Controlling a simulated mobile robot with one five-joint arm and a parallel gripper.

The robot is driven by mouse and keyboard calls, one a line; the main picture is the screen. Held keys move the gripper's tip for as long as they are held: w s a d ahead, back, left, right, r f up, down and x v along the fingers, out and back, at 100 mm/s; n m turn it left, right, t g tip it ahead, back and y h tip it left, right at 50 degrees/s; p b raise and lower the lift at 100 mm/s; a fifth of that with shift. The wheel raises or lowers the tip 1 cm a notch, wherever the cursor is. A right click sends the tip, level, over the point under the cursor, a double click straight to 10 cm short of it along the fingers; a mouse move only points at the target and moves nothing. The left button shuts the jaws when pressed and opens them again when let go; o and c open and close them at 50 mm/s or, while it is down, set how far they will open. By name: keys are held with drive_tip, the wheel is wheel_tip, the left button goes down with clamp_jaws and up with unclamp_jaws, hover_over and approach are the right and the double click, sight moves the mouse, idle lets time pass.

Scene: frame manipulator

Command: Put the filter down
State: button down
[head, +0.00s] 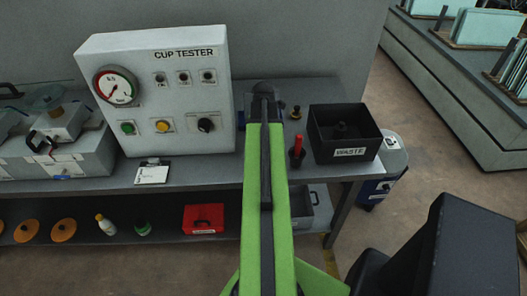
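I cannot make out a filter for certain in the head view. My green arm reaches forward over the bench (215,172), to the right of the cup tester. Its far end is dark, and my gripper's fingers are hidden behind the arm, so I cannot see whether they hold anything. A black open box labelled WASTE (348,153) stands on the bench to the right of the arm. A dark shape (341,131) lies inside it, too dark to identify.
The white CUP TESTER (155,85) stands left of my arm. A red-handled tool (298,146) and a small brass-coloured piece (296,112) stand between arm and box. A white card (153,174) lies at the front edge. A red case (203,218) is on the lower shelf.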

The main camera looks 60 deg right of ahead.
drive_tip(key=shift+f, duration=0.35)
drive_tip(key=c, duration=0.8)
unclamp_jaws()
drive_tip(key=shift+c, duration=0.2)
wheel_tip(320, 180, up, 12)
drive_tip(key=p, duration=1.2)
drive_tip(key=shift+r, duration=0.2)
drive_tip(key=shift+p, duration=0.3)
